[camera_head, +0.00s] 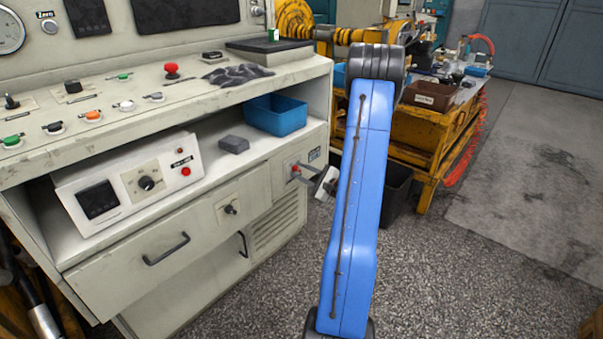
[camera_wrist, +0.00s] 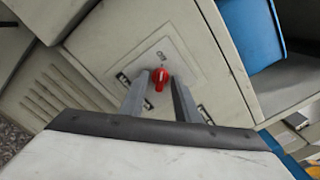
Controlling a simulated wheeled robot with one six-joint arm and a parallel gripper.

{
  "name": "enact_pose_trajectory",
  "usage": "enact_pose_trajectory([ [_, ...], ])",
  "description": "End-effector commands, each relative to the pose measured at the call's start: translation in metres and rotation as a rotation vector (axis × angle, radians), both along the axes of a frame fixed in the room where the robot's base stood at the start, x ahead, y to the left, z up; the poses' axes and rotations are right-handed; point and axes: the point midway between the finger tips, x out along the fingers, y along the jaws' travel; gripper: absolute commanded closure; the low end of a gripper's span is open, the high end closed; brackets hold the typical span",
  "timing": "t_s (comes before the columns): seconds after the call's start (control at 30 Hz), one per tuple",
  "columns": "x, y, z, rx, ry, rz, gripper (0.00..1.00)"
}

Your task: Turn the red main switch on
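The red main switch (camera_wrist: 160,77) is a small red rotary knob on a light plate (camera_wrist: 185,68) on the cabinet's front panel. In the head view the red switch (camera_head: 296,169) shows small at the cabinet's right end. My gripper (camera_wrist: 159,80) is open, with one finger on each side of the red knob in the wrist view. Its fingertips look close to the panel. I cannot tell whether either finger touches the knob. In the head view my gripper (camera_head: 312,176) points left at the switch, partly hidden behind my blue arm.
A blue bin (camera_head: 275,114) stands on the cabinet shelf above the switch, and also shows in the wrist view (camera_wrist: 250,35). A grey control box (camera_head: 130,182) sits to the left. A yellow workbench (camera_head: 440,140) stands behind my arm. The floor at right is clear.

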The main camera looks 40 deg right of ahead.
Motion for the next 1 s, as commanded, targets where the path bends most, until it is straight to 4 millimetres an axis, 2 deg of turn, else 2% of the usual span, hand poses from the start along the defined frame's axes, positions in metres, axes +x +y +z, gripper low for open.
enact_pose_trajectory([
  [0.07,-0.0001,0.0000,0.0000,0.000,0.000,0.000,0.71],
  [0.1,-0.0001,0.0000,0.0000,0.000,0.000,0.000,0.76],
  [0.2,-0.0002,0.0001,-0.0001,0.000,0.000,0.000,1.00],
  [0.63,-0.0004,0.0003,-0.0004,0.068,0.006,0.001,1.00],
  [1.0,-0.0006,0.0007,-0.0007,0.355,0.029,0.000,1.00],
])
